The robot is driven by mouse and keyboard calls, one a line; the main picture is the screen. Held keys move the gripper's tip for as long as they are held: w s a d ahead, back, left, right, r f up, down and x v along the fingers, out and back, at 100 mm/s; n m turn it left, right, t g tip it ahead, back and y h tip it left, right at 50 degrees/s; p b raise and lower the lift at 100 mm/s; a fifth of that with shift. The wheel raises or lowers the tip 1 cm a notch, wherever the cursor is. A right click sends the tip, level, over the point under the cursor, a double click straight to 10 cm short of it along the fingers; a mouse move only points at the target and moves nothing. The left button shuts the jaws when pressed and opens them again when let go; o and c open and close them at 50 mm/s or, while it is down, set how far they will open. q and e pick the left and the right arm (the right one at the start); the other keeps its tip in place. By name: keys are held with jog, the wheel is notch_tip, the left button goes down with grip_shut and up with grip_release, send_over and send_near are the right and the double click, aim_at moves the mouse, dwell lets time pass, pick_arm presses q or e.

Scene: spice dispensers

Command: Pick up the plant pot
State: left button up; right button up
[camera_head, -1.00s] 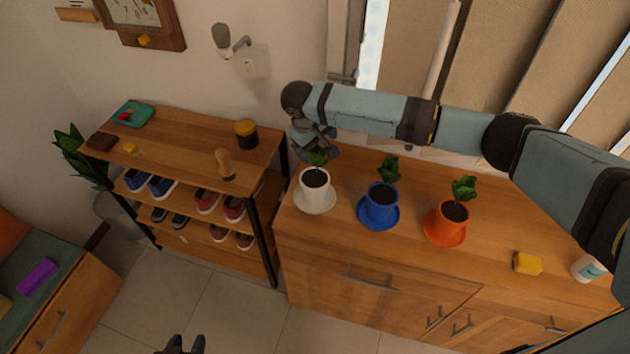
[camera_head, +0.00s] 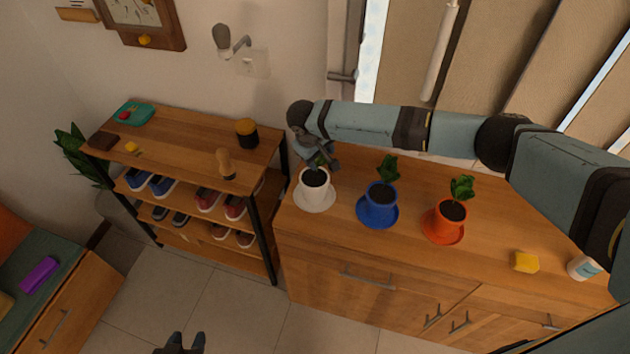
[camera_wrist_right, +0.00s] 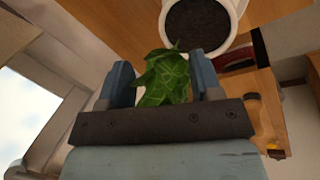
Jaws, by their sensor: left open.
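Three potted plants stand on the wooden cabinet: a white pot (camera_head: 314,190) on a white saucer, a blue pot (camera_head: 379,203) on a blue saucer and an orange pot (camera_head: 447,221) on an orange saucer. My right gripper (camera_head: 325,165) is at the white pot's plant, just behind and above its rim. In the right wrist view my right gripper (camera_wrist_right: 162,80) has its fingers apart with green leaves (camera_wrist_right: 165,78) between them; the white pot (camera_wrist_right: 235,33) is just beyond the fingertips. My left gripper (camera_head: 180,346) is open and empty low over the floor at the bottom edge.
A yellow sponge (camera_head: 525,262) and a white bottle (camera_head: 583,267) are on the right of the cabinet (camera_head: 330,240). A wooden shoe rack (camera_head: 180,145) with several shoes stands to the left. My right arm reaches over the back of the cabinet, along the window.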

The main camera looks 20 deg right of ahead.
jog(key=c, duration=0.3)
jog(key=shift+r, duration=0.1)
grip_shut()
jog(key=shift+r, duration=0.1)
